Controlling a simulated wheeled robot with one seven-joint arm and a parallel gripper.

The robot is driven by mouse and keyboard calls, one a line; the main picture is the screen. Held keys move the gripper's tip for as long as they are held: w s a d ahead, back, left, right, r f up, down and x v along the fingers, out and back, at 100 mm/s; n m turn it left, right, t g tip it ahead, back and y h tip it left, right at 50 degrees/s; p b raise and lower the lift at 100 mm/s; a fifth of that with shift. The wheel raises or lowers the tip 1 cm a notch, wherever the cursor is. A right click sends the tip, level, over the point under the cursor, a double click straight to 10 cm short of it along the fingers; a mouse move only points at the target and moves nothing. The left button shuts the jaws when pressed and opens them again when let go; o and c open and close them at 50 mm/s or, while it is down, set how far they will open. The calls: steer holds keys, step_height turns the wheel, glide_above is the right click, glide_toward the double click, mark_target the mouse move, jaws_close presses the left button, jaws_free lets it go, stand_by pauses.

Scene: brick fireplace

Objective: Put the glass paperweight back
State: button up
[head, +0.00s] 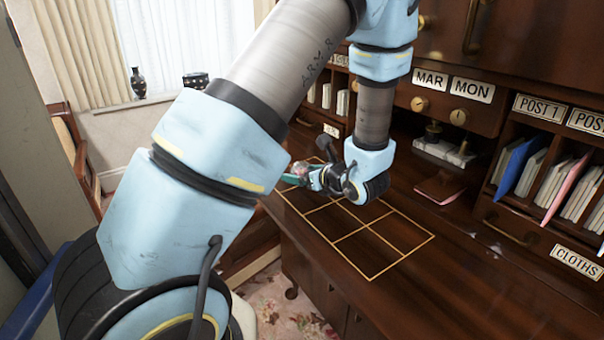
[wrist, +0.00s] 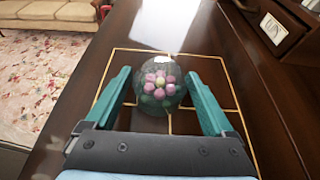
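The glass paperweight (wrist: 160,84) is a clear ball with pink and green shapes inside. In the wrist view it sits between the two teal fingers of my gripper (wrist: 160,100), over the gold-lined grid on the desk. Gaps show between the ball and both fingers, so the gripper looks open around it. In the head view my gripper (head: 296,174) is low over the far left part of the grid (head: 369,273), and the paperweight (head: 300,168) shows only as a small patch by the fingers.
The desk's right side has pigeonholes with coloured envelopes (head: 516,165), and a pen stand (head: 443,152) with a reddish pad (head: 440,190) in front. The near grid cells are bare. The desk's left edge drops to a flowered carpet (wrist: 50,70).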

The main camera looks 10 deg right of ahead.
steer(key=shift+o, duration=0.7)
